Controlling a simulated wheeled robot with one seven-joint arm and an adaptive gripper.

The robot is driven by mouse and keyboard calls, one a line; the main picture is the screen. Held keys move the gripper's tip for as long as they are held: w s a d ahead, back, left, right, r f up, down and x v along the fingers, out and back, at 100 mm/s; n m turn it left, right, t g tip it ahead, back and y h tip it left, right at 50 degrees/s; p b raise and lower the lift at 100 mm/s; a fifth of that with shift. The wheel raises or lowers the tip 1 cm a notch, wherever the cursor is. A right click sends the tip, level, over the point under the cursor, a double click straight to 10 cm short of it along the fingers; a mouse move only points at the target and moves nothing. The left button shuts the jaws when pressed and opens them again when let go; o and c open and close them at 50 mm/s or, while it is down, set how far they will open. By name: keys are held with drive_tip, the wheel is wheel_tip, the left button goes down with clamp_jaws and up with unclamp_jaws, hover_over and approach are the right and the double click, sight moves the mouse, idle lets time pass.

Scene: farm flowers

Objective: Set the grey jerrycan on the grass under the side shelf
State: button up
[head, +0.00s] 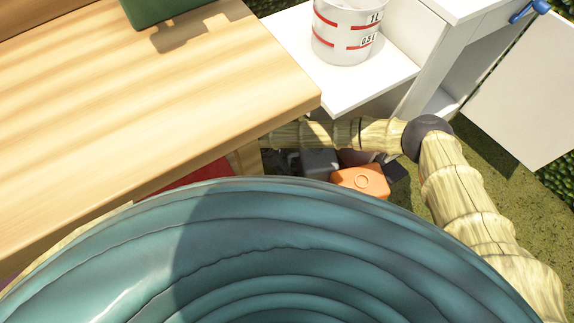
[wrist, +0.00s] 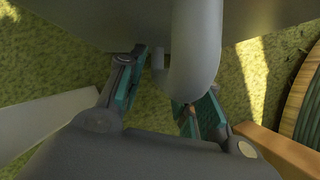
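In the wrist view a large grey body, likely the grey jerrycan (wrist: 250,12), fills the top. Its thick rounded handle (wrist: 195,50) comes down toward my gripper (wrist: 160,90). The fingers are spread apart, one left of the handle, the other partly hidden behind its lower end. I cannot tell if that finger touches it. In the head view a small grey block (head: 320,163) shows below the white side shelf (head: 345,97), partly behind my arm. I cannot tell whether it is the jerrycan. My gripper is not clearly visible there.
An orange container (head: 362,180) stands beside the grey block. A wooden table (head: 150,90) is at left, and a measuring bucket (head: 345,35) stands on the shelf. A large teal coiled shape (head: 250,260) fills the foreground. Open grass (head: 500,190) lies at right.

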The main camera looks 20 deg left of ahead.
drive_tip(key=p+v, duration=0.5)
drive_tip(key=v, duration=0.7)
